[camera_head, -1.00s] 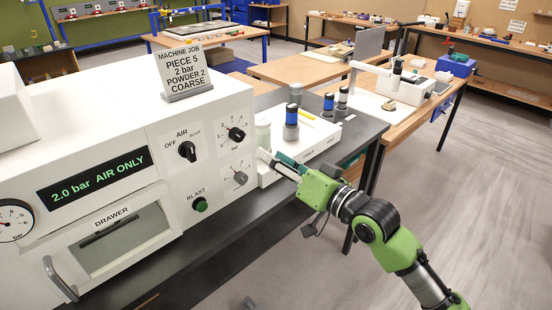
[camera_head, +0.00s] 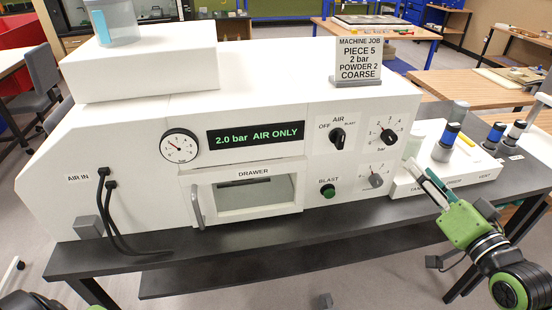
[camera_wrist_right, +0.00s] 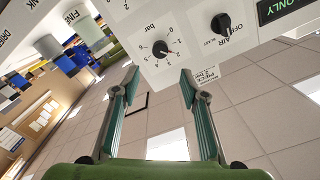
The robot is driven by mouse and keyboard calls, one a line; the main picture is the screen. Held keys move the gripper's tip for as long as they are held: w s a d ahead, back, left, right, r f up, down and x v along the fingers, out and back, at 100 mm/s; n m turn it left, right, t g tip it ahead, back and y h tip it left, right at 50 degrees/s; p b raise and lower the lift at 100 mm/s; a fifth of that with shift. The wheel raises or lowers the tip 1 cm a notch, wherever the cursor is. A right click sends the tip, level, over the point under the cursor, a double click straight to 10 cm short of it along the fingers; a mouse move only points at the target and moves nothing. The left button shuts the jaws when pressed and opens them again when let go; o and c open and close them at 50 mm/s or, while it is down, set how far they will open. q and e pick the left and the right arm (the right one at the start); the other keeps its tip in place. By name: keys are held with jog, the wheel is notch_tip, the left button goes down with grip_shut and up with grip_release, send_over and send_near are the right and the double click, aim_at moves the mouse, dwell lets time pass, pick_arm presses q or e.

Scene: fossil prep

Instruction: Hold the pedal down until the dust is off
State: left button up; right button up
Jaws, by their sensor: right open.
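The white blast machine (camera_head: 250,85) stands on a dark bench, its display (camera_head: 256,136) reading "2.0 bar AIR ONLY". The air knob (camera_head: 338,138) is dark, and the green blast button (camera_head: 328,191) sits below it. The drawer (camera_head: 245,192) is shut; any dust behind its window cannot be made out. A small grey block (camera_head: 326,300) shows at the bottom edge near the floor; I cannot tell if it is the pedal. My right gripper (camera_head: 420,168) is open and empty, right of the control panel; its spread fingers show in the wrist view (camera_wrist_right: 158,76).
The job card (camera_head: 359,60) says piece 5, 2 bar, powder 2, coarse. A white rack (camera_head: 460,178) with blue-banded jars stands right of the machine. Black hoses (camera_head: 108,215) hang at its left. Open floor lies in front of the bench (camera_head: 250,240).

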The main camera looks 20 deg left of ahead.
dwell(0.3)
grip_shut()
jog(key=shift+f, duration=0.1)
